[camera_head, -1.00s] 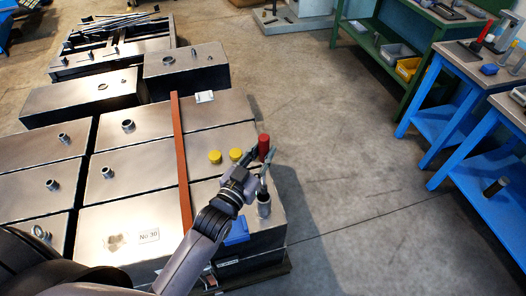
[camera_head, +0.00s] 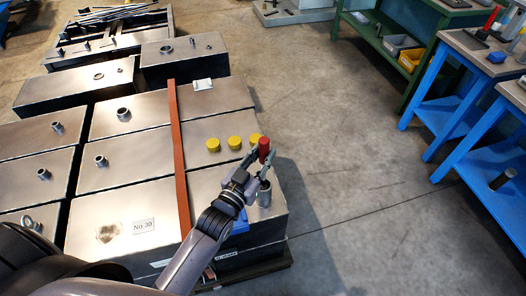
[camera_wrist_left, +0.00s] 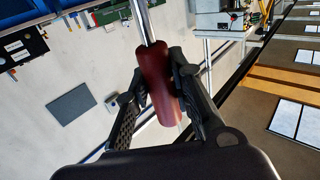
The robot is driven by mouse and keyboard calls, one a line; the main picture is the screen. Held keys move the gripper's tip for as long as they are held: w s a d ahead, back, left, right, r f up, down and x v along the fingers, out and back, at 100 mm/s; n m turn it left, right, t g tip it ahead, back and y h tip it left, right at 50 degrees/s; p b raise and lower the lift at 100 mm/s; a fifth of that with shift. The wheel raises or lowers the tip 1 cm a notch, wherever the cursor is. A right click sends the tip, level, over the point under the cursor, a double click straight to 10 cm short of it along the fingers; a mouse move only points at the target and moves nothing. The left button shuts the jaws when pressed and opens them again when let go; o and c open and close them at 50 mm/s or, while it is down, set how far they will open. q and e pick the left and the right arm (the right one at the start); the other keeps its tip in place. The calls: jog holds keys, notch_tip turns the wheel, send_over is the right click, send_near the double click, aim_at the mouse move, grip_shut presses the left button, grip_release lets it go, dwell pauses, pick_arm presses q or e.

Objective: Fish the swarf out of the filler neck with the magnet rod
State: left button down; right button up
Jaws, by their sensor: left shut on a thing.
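My left gripper (camera_head: 265,168) is shut on the red handle (camera_head: 264,150) of the magnet rod. In the left wrist view, its fingers lie on both sides of the dark red handle (camera_wrist_left: 158,85). The bright steel rod (camera_wrist_left: 143,20) runs from the handle out of the top of the picture. In the head view, the rod's shaft is not clearly visible. The filler neck (camera_head: 264,194), a short grey metal tube, stands on the tank's right end, just below the fingers in the picture. Whether the rod's tip is inside it, I cannot tell. No swarf is visible. My right gripper is not in view.
Three yellow caps (camera_head: 234,142) stand in a row on the tank top, the rightmost partly behind the handle. A rust-red bar (camera_head: 178,160) crosses the tanks. A blue object (camera_head: 238,228) sits below my wrist. Blue workbenches (camera_head: 455,100) stand right, beyond clear floor.

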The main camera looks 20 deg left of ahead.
aim_at(262, 164)
pick_arm(q)
jog(key=shift+f+b, duration=0.75)
jog(key=shift+f, duration=0.95)
dwell(0.5)
dwell(0.4)
notch_tip(262, 164, up, 6)
jog(key=p, duration=0.5)
jog(key=shift+f, duration=0.1)
notch_tip(262, 164, up, 10)
jog(key=p, duration=1)
jog(key=shift+p, duration=0.4)
